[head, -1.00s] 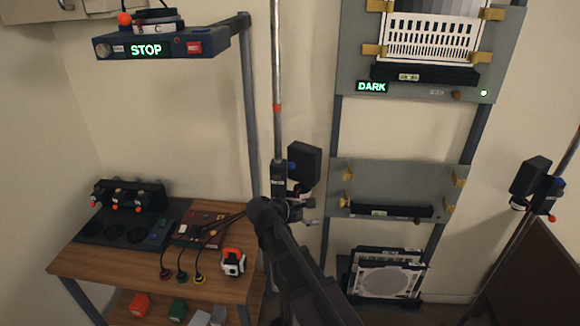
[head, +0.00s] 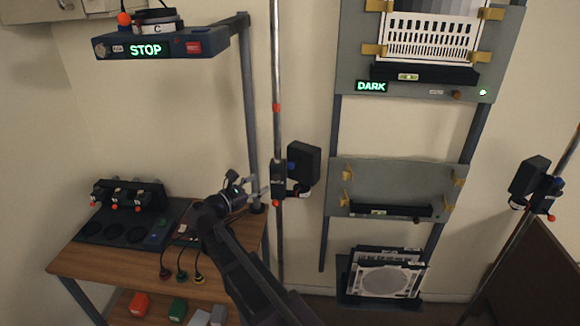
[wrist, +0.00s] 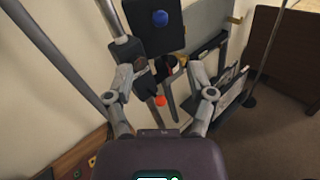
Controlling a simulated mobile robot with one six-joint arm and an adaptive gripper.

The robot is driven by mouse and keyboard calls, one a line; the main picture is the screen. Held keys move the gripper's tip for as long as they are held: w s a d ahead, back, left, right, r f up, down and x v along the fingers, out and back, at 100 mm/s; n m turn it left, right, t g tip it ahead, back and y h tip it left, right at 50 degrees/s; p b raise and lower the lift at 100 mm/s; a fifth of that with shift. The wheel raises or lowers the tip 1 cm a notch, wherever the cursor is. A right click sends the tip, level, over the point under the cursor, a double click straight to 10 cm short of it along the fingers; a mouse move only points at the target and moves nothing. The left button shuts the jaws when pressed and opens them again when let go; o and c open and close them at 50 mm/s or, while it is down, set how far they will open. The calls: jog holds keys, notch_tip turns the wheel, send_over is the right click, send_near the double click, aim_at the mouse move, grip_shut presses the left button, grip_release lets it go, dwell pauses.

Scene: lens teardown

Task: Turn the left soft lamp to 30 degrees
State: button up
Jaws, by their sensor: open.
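The left soft lamp (head: 304,165) is a black box head on an upright pole (head: 278,120), with a blue knob on its left side. Its dark clamp (head: 278,176) on the pole has an orange-red knob (head: 276,203) below. My gripper (head: 250,184) is open and empty, just left of the pole at about clamp height. In the wrist view the lamp head (wrist: 150,32) and its blue knob (wrist: 160,18) lie beyond my spread fingers (wrist: 161,75). The orange-red knob (wrist: 160,100) shows between the fingers; I see no clear contact.
A second lamp (head: 531,176) stands on a pole at the right. A rack with grey panels (head: 390,180) is behind the left lamp. A wooden bench (head: 100,262) with a dark tray is at the left. A shelf with a STOP display (head: 150,48) hangs above it.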

aim_at(288, 167)
jog(key=x, duration=1.3)
jog(key=shift+w+d, duration=0.25)
jog(key=shift+d, duration=0.05)
grip_shut()
